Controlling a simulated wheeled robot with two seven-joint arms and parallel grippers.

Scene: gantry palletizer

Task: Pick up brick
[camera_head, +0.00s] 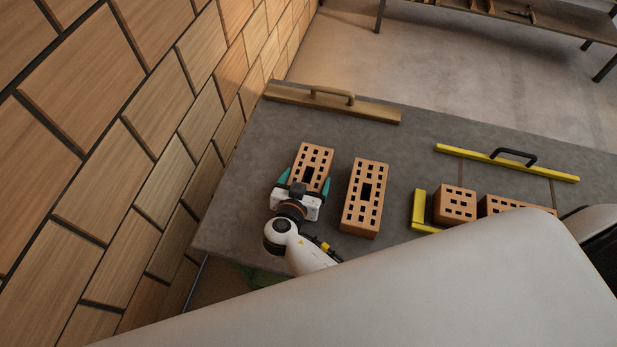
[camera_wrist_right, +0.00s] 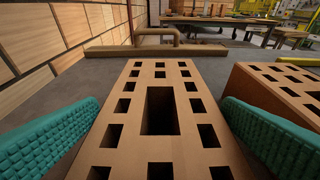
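An orange brick with rows of square holes and a larger middle slot (camera_head: 316,157) lies on the grey table, nearest the block wall. It also fills the middle of the right wrist view (camera_wrist_right: 132,122). My right gripper (camera_head: 305,181) is at the brick's near part, one teal finger along each long side. In the right wrist view the open fingers (camera_wrist_right: 160,100) straddle the brick, with narrow gaps seen on both sides. A second similar brick (camera_head: 352,213) lies just to the right, close to the right finger. My left gripper is not in view.
A wooden bar with a handle (camera_head: 370,108) lies at the table's (camera_head: 400,150) far edge. A yellow handled bar (camera_head: 460,154) and a yellow corner piece (camera_head: 418,207) lie right, near two more bricks (camera_head: 455,196). The block wall (camera_head: 170,150) stands close left.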

